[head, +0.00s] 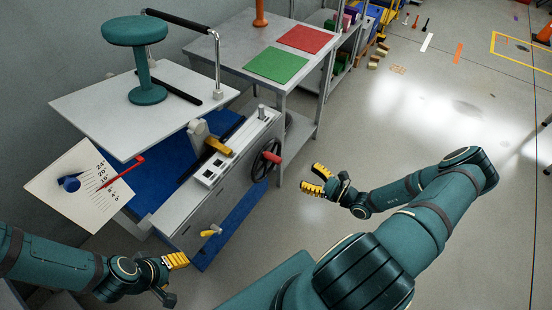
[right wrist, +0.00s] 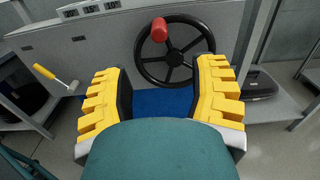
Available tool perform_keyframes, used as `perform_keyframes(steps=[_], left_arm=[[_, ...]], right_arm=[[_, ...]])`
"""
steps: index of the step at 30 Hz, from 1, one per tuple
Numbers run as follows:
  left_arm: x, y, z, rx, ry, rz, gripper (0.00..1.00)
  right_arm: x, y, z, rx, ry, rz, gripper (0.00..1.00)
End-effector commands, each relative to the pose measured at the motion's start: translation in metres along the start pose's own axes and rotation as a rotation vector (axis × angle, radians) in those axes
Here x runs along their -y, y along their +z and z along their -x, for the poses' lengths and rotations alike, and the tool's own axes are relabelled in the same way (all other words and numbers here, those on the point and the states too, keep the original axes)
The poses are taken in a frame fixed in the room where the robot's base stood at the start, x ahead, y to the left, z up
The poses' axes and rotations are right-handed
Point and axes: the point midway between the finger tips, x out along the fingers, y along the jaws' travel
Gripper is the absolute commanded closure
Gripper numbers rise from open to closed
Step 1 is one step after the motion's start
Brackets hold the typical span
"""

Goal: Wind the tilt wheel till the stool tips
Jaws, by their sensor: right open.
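The green stool (head: 135,62) stands upright on a white platform (head: 85,112) in the head view. The tilt wheel (head: 267,160) is black with a red handle (head: 274,157), on the grey cabinet's front right. In the right wrist view the wheel (right wrist: 173,72) faces me, its red handle (right wrist: 159,30) at upper left of the rim. My right gripper (head: 317,180) is open and empty, to the right of the wheel and apart from it. In the wrist view the wheel shows between and beyond its yellow fingers. My left gripper (head: 172,278) looks open and empty, at the lower left.
A white angle gauge (head: 75,205) with a red pointer (head: 122,173) stands left of the platform. A small yellow-handled crank (head: 211,231) sticks out of the cabinet front. A table (head: 225,47) with green and red squares stands behind.

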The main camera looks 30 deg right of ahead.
Motion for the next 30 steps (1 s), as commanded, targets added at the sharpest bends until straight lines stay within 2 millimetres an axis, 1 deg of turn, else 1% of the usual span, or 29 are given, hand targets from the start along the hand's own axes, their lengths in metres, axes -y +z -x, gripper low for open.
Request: perform_keyframes(steps=[5,15,18,24,30], left_arm=[[0.001,0.000,-0.002,-0.001,0.000,0.000,0.44],[0.004,-0.001,-0.009,-0.004,0.000,-0.001,0.44],[0.004,-0.001,-0.011,-0.005,0.000,-0.001,0.44],[0.005,-0.002,-0.014,-0.007,0.000,-0.001,0.44],[0.005,-0.002,-0.015,-0.008,0.000,-0.001,0.44]], right_arm=[[-0.001,0.000,-0.022,0.004,0.002,-0.001,0.41],[-0.002,-0.001,-0.088,0.002,0.006,0.001,0.41],[-0.003,-0.001,-0.106,0.001,0.006,-0.001,0.41],[-0.002,-0.001,-0.129,0.000,0.005,0.001,0.41],[-0.002,-0.001,-0.136,-0.001,0.005,0.001,0.41]])
